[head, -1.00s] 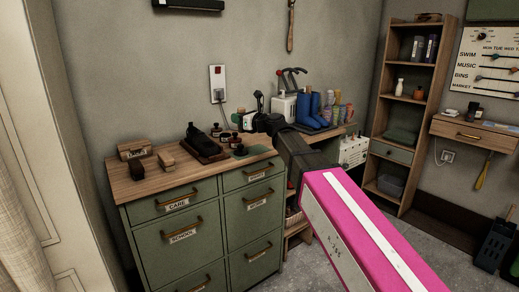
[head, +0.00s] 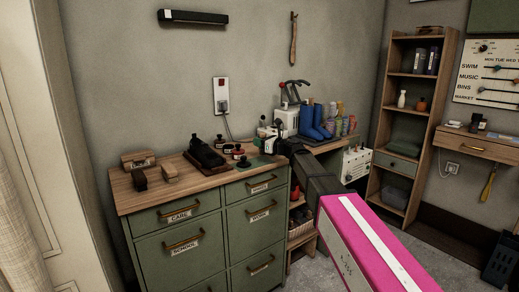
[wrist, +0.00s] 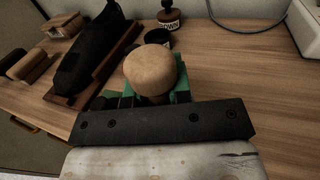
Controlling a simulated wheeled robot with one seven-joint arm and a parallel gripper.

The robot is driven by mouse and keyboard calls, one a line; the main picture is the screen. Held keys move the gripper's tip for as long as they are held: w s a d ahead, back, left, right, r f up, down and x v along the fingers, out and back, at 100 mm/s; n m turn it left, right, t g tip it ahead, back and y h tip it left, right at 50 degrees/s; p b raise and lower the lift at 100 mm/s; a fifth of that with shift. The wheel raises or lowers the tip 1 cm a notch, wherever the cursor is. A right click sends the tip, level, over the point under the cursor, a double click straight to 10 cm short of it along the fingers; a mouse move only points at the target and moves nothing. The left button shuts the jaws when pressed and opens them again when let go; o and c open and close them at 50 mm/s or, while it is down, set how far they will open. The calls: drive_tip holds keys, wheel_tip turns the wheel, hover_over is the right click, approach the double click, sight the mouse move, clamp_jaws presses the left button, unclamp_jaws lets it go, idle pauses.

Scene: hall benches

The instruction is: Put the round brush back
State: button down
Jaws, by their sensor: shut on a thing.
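The round brush (wrist: 150,66) shows in the wrist view as a pale wooden dome, and my gripper (wrist: 152,98) is shut on it. A green mat (wrist: 184,88) shows beneath and behind the brush, on the wooden top. I cannot tell whether the brush touches the mat. In the head view my gripper (head: 270,143) is at the right end of the green cabinet's top (head: 150,200), with the mat (head: 257,162) just left of and below it. The brush is hard to make out there.
A black shoe on a wooden stand (head: 205,155) sits left of the mat. A brown-labelled bottle (wrist: 168,15) and a dark jar (wrist: 157,38) stand behind the brush. Smaller brushes (head: 168,172) and a wooden box (head: 138,159) lie at left. Blue boots (head: 316,120) stand beyond my gripper.

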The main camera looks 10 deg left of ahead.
wheel_tip(320, 180, down, 3)
idle(0.3)
drive_tip(key=c, duration=1)
unclamp_jaws()
drive_tip(key=shift+c, duration=0.2)
drive_tip(key=shift+r, duration=0.1)
